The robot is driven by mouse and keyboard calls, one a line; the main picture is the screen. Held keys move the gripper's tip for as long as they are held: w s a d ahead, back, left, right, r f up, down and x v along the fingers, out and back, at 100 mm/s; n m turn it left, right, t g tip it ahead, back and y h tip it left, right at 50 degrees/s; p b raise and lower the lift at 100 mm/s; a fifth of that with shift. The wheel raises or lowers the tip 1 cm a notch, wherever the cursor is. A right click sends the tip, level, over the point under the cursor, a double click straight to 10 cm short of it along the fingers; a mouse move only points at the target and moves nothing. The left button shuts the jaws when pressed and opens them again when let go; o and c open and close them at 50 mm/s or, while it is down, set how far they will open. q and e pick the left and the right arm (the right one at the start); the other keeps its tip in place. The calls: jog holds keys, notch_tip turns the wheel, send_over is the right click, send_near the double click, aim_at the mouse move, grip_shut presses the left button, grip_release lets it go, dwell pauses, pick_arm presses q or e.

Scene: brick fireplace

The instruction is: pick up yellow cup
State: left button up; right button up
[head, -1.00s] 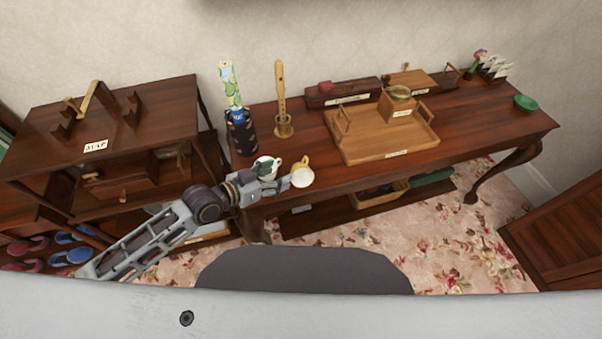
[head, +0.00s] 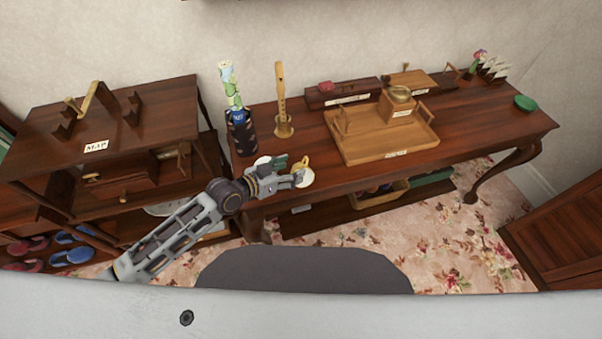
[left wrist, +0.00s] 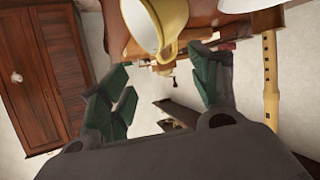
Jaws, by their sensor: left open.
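The yellow cup (head: 303,168) stands near the front edge of the long wooden table, with a pale inside. In the left wrist view the yellow cup (left wrist: 172,22) is at the top, its handle towards my fingers. My left gripper (head: 289,171) is open at the cup, and its arm hides part of the view. The green-padded fingers (left wrist: 162,88) are apart, with the cup beyond and above the gap in that view. Contact cannot be told. My right gripper is not in view.
A white cup (head: 262,161) stands just left, partly behind my left gripper. A wooden recorder (head: 281,95) on a stand and a dark bottle holder (head: 241,134) are behind. A wooden tray (head: 365,150) lies to the right. A low shelf table (head: 140,140) is at left.

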aim_at(307, 162)
pick_arm(q)
jog(key=shift+x, duration=1.45)
jog(key=shift+w+d+f+p, duration=0.15)
jog(key=shift+w+d+p, duration=0.2)
jog(key=shift+w+d, duration=0.65)
jog(key=shift+x, duration=1.2)
jog(key=shift+f, duration=0.1)
jog(key=shift+s, duration=0.1)
grip_shut()
